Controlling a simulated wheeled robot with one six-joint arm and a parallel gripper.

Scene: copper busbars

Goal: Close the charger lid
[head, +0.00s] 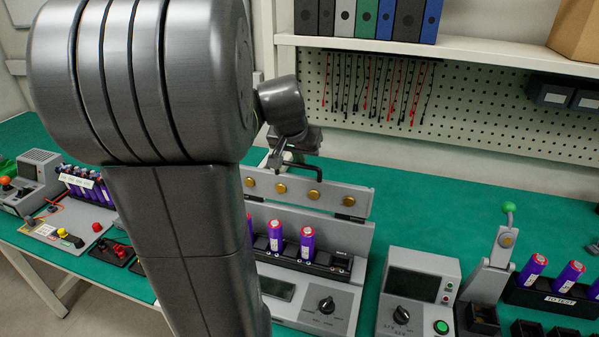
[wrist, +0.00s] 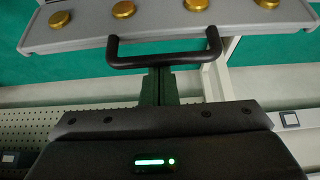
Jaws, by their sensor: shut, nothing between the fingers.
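The charger lid (head: 330,202) is a grey plate with several brass contacts and a black handle (head: 308,172). It stands raised at the back of the grey charger (head: 341,308). Purple cells (head: 307,243) stand upright in the charger's black holder (head: 338,268); my arm hides its left part. My gripper (head: 277,163) is at the lid's top edge, beside the handle. In the wrist view the gripper (wrist: 157,72) is shut and empty, with its tips at the bar of the handle (wrist: 165,60). I cannot tell whether they touch it. The lid (wrist: 243,27) shows beyond.
A grey meter box (head: 415,295) stands right of the charger, with a green-knobbed lever fixture (head: 492,260) and a rack of cells (head: 545,297) further right. A shelf with binders (head: 365,42) and a pegboard with hanging leads (head: 375,90) are behind. Green mat (head: 430,205) is clear behind the meter.

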